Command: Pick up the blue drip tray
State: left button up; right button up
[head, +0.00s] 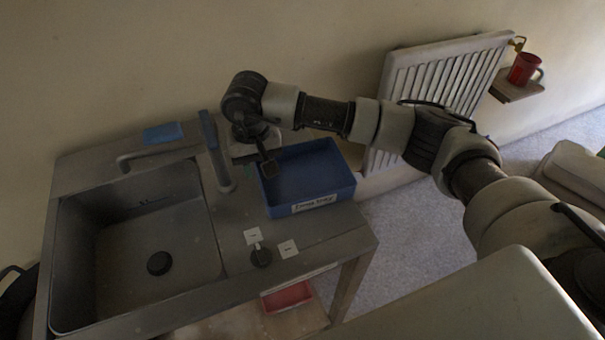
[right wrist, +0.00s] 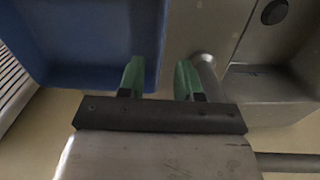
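The blue drip tray (head: 282,211) is a shallow rectangular box with a white label on its front wall. It sits on the right end of the metal sink counter in the head view. My right gripper (head: 257,169) is over the tray's back left side. In the right wrist view, the tray (right wrist: 90,76) fills the upper left. The green fingers of my right gripper (right wrist: 160,80) are apart, one on each side of the tray's edge in the picture. Whether they touch the wall cannot be told. My left gripper is not in view.
A grey post with a blue top (head: 213,145) stands close left of the tray. Left are the sink basin (head: 150,235), a spout and a blue sponge (head: 163,133). A radiator (head: 450,75) and a red mug (head: 523,69) are at the right.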

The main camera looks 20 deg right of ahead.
aim_at(259, 179)
jog(key=shift+f, duration=0.4)
notch_tip(259, 179, down, 5)
jog(key=shift+w+a+p, duration=0.1)
jog(key=shift+p, duration=1.05)
jog(key=shift+f, duration=0.25)
grip_shut()
